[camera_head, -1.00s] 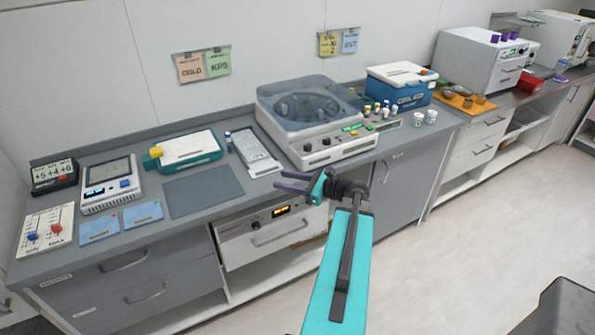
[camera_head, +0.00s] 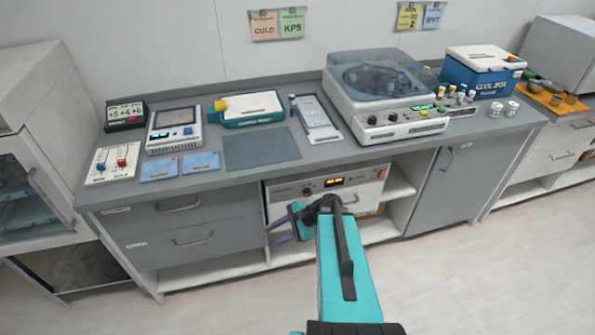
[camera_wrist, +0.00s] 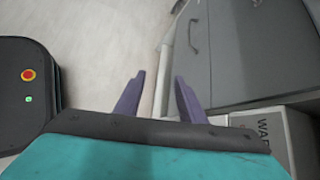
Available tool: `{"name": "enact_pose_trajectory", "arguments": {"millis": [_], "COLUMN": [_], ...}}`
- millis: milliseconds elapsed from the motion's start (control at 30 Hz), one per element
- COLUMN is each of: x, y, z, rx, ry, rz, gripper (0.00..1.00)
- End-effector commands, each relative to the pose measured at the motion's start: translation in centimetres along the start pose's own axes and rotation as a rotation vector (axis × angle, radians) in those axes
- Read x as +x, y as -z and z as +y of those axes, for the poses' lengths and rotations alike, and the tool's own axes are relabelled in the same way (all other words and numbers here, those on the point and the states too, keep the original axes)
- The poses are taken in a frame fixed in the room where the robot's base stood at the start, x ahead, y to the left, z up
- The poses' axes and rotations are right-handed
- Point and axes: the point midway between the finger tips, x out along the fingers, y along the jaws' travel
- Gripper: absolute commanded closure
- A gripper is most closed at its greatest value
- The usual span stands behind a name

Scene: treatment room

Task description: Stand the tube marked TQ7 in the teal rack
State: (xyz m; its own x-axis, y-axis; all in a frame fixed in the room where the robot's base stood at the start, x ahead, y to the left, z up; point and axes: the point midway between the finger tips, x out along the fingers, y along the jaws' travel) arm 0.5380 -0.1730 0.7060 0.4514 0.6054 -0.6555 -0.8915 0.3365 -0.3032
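My gripper (camera_head: 274,232) hangs in front of the counter, below its top, near the drawer fronts. In the wrist view its two purple fingers (camera_wrist: 160,88) are apart with nothing between them. Several small capped tubes (camera_head: 452,94) stand in a group right of the centrifuge. A single blue-capped vial or tube (camera_head: 293,102) stands left of a pale tray. No TQ7 mark is readable. A teal-bodied item with a white top and yellow knob (camera_head: 250,108) sits on the counter; I cannot tell a teal rack for certain.
A centrifuge with a clear lid (camera_head: 385,95), a blue cool box (camera_head: 482,72) and two white jars (camera_head: 511,108) stand on the right. A grey mat (camera_head: 262,148) lies bare on the counter. A glass-fronted cabinet (camera_head: 30,190) stands at left. The floor in front is clear.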

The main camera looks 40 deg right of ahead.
Motion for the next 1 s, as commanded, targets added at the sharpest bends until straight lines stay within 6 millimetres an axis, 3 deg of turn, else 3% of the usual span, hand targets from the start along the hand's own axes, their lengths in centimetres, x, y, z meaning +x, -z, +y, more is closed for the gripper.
{"name": "enact_pose_trajectory", "arguments": {"millis": [33, 200, 500, 733, 1000], "x": [1.9, 6.6, 12.3, 14.8, 15.9], "y": [-0.1, -0.3, 0.0, 1.0, 2.8], "z": [1.6, 6.7, 16.0, 22.8, 29.6], "rx": [-0.046, -0.214, -0.533, -0.790, -1.100], "ry": [-0.052, -0.223, -0.530, -0.769, -1.051], "rz": [0.008, 0.040, 0.058, 0.043, -0.007], "gripper": [0.64, 0.64, 0.64, 0.64, 0.64]}}
